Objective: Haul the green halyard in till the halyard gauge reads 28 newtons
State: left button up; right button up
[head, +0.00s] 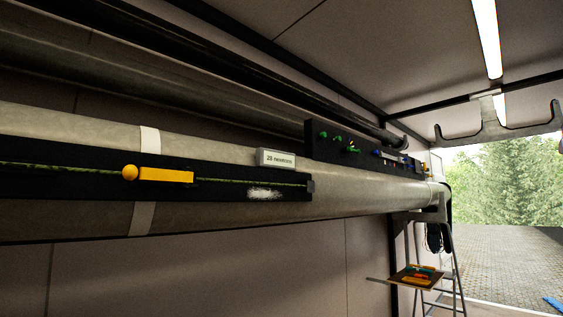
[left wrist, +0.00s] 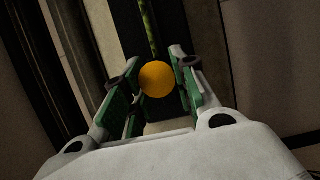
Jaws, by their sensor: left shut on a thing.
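The green halyard (head: 60,169) runs along a long black board on the pale spar. A yellow block with an orange ball knob (head: 129,172) sits on that line. The halyard gauge (head: 275,158) is a small pale plate above the board; its tiny digits seem to read 25 newtons, but I cannot be sure. In the left wrist view, my left gripper (left wrist: 154,85) is shut on the orange ball knob (left wrist: 157,79), with green pads on both sides of it. The green line (left wrist: 148,30) runs on beyond the ball. Neither gripper shows in the head view.
A second black board (head: 365,157) with small green, blue and red fittings lies further right. Dark spars (head: 150,75) run above. A stepladder with a small tool tray (head: 416,276) stands at right. A grey forked bracket (head: 495,128) hangs near the opening.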

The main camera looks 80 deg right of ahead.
pick_arm(q)
jog(key=shift+w+a, duration=0.1)
jog(key=shift+a, duration=0.05)
dwell(0.5)
jog(key=o, duration=1)
jog(key=shift+w+a, duration=0.1)
jog(key=shift+a, duration=0.2)
jog(key=shift+d, duration=0.3)
jog(key=v, duration=1.2)
jog(key=shift+a, duration=0.2)
